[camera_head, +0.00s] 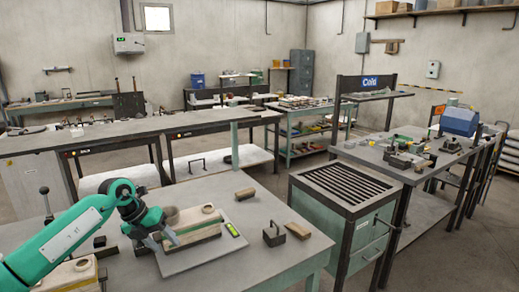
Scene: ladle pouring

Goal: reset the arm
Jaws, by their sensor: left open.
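My left arm reaches in from the left side. My left gripper (164,240) is open, with its fingers pointing down at the left end of a beige block-like mould (198,231) that has a round opening on top. I cannot tell whether the fingers touch the mould. The mould rests on a flat grey plate (197,258) on the near workbench. No ladle can be made out. My right gripper is not in view.
The near workbench (275,210) also holds a green level (232,230), a dark metal block with a handle (274,235), a wooden block (298,231) and another beige mould (72,276) at lower left. A slatted-top cabinet (345,184) stands to the right.

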